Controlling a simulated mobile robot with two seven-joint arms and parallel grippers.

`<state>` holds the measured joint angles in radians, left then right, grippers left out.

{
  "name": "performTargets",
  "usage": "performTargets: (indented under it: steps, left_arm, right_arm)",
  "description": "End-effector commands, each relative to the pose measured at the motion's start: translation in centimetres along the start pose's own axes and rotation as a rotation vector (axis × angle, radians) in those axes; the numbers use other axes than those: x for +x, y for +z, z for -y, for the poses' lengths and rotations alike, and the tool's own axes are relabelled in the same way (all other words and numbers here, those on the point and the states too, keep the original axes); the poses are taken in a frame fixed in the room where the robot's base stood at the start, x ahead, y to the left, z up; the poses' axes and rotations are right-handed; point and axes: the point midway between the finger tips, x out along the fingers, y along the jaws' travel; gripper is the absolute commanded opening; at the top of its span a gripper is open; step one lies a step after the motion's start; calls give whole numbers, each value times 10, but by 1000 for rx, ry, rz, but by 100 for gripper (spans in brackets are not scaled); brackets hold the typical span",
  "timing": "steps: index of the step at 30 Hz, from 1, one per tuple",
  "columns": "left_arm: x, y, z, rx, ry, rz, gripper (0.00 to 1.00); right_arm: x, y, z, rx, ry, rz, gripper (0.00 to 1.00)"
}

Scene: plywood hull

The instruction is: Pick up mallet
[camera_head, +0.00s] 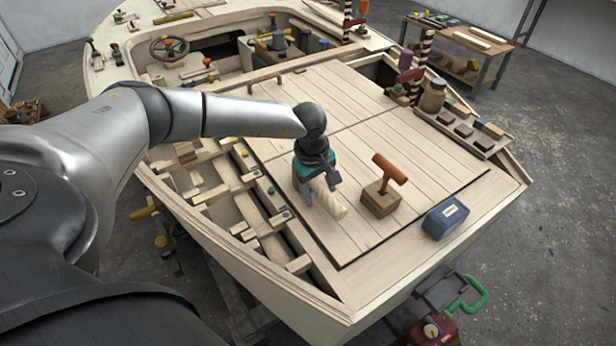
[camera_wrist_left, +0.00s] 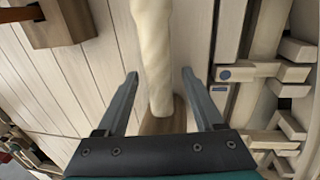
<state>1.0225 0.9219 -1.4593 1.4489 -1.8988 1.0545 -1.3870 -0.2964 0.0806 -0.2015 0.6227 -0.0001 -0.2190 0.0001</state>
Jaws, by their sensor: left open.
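The mallet shows a pale, rounded handle (camera_wrist_left: 152,45) and a brown wooden part (camera_wrist_left: 163,117) in the left wrist view. In the head view its pale end (camera_head: 334,207) sticks out from under my left gripper (camera_head: 320,188), over the plank deck. My right gripper is not in view.
A wooden block with an orange T-handle (camera_head: 383,190) stands close to the right of the gripper. A blue box (camera_head: 445,218) lies farther right on the deck (camera_head: 345,105). Open hull framing (camera_head: 225,205) lies left of the deck. The deck behind the gripper is mostly clear.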

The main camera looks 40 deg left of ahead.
Motion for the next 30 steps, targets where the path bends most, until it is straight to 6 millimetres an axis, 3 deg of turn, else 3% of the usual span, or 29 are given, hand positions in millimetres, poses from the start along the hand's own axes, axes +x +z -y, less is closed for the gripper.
performTargets:
  steps: [5,23,30]
  left_arm:
    - [0,0,0,0,0,0,68]
    - [-1,0,0,-1,1,0,0]
    - [-1,0,0,-1,1,0,0]
  right_arm:
    - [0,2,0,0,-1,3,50]
    - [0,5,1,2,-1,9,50]
    - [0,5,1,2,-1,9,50]
